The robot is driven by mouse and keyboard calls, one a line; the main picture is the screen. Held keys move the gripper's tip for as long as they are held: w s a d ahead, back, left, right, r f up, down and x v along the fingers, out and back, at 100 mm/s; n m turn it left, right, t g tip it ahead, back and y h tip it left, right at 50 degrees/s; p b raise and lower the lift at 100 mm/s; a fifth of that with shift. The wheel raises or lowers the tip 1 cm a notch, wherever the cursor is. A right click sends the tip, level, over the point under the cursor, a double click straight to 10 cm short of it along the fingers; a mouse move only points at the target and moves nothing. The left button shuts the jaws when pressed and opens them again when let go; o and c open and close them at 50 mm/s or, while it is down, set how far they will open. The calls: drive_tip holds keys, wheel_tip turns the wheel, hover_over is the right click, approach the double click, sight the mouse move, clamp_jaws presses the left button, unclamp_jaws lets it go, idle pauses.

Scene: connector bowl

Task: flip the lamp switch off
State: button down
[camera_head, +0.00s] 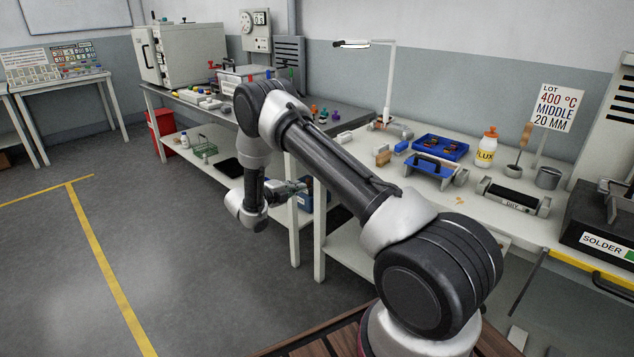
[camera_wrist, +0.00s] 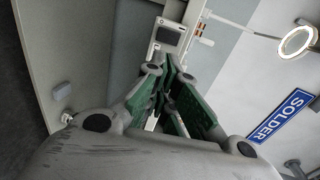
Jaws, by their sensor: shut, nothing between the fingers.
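The lamp (camera_head: 389,85) has a white post on the right bench and an arm reaching left to a bright, thin head. In the wrist view a pale ring-shaped lamp head (camera_wrist: 297,41) shows at the top right, on a white arm. I cannot pick out the lamp switch with certainty in either view. My gripper (camera_head: 303,186) is at the front edge of the benches, below and left of the lamp. In the wrist view my gripper (camera_wrist: 168,64) is shut and empty, its green-padded fingers converging. A pale box with a dark face (camera_wrist: 168,34) shows just beyond the fingertips.
The right bench (camera_head: 475,213) holds a blue tray (camera_head: 440,147), a yellow-labelled bottle (camera_head: 488,147) and a soldering unit (camera_head: 600,225). A blue SOLDER sign (camera_wrist: 281,116) shows in the wrist view. The floor left of my arm is clear.

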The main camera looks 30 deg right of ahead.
drive_tip(key=x, duration=1.4)
drive_tip(key=shift+d+f+h, duration=0.1)
drive_tip(key=shift+d+h, duration=0.15)
drive_tip(key=shift+h, duration=0.15)
drive_tip(key=s+a+f, duration=0.1)
drive_tip(key=s+a, duration=0.1)
drive_tip(key=a, duration=0.4)
drive_tip(key=s+a+f, duration=0.1)
drive_tip(key=s+a, duration=0.1)
drive_tip(key=a, duration=0.5)
drive_tip(key=shift+s+f, duration=0.3)
drive_tip(key=shift+f, duration=0.05)
